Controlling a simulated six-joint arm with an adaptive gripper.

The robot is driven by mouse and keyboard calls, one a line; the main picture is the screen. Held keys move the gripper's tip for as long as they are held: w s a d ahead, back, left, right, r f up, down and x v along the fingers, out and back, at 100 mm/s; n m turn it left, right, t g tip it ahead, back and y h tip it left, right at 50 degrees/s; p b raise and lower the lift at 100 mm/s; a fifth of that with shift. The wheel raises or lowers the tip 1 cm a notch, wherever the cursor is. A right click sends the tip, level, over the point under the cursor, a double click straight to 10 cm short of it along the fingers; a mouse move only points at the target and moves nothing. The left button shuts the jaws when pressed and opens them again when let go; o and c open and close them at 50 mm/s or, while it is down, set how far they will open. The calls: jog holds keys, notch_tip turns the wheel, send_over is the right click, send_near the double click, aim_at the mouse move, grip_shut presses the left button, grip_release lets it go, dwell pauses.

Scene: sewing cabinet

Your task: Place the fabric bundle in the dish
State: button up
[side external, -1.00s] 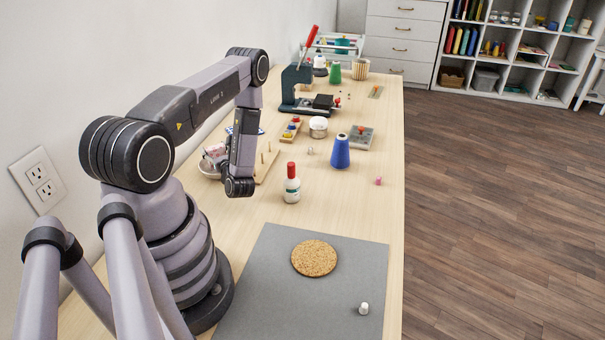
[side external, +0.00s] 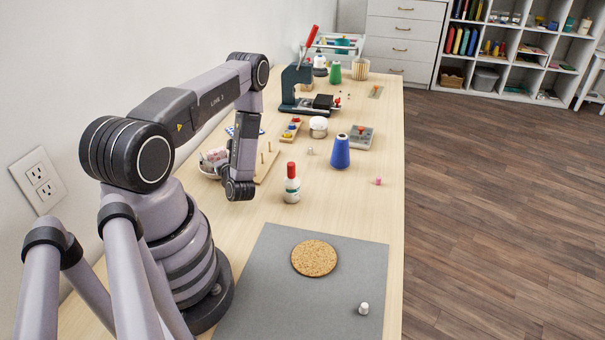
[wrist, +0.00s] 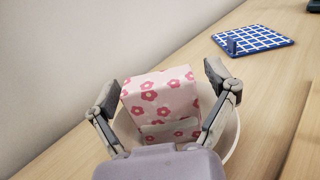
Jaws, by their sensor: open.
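The fabric bundle (wrist: 160,100) is a pale pink block with darker pink flowers. In the wrist view it sits between the two fingers of my gripper (wrist: 162,86), which are spread wide with visible gaps on both sides. The white round rim of the dish (wrist: 234,140) shows around and below the bundle. The bundle appears to be within that rim; its underside is hidden. In the side view the bundle (side external: 216,154) and the dish (side external: 206,170) are partly hidden behind my arm, close to the wall, and my fingers cannot be made out clearly there.
A blue checked pad (wrist: 253,40) lies beyond the dish. A wooden peg board (side external: 266,166) stands close by my wrist.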

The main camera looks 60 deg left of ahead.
jog(key=d, duration=1.1)
jog(key=shift+d+r, duration=0.1)
jog(key=shift+d, duration=0.3)
jog(key=d+r+n+g+h, duration=0.2)
jog(key=r+n+g+h, duration=0.3)
jog(key=r, duration=0.6)
jog(key=d+r+n+g, duration=0.2)
jog(key=r+n+g, duration=0.2)
jog(key=r+n, duration=0.5)
jog(key=s+d+r+n+t+h, duration=0.2)
jog(key=d+r+t+h, duration=0.4)
jog(key=d, duration=0.4)
jog(key=s+d+r+n+t+h, duration=0.2)
jog(key=s+d+r+t+h, duration=0.1)
jog(key=d+r+t+h, duration=0.4)
jog(key=d+r+t, duration=0.1)
jog(key=d+r, duration=0.2)
jog(key=shift+d+r+t, duration=0.3)
jog(key=shift+d+r, duration=0.05)
jog(key=shift+r, duration=0.05)
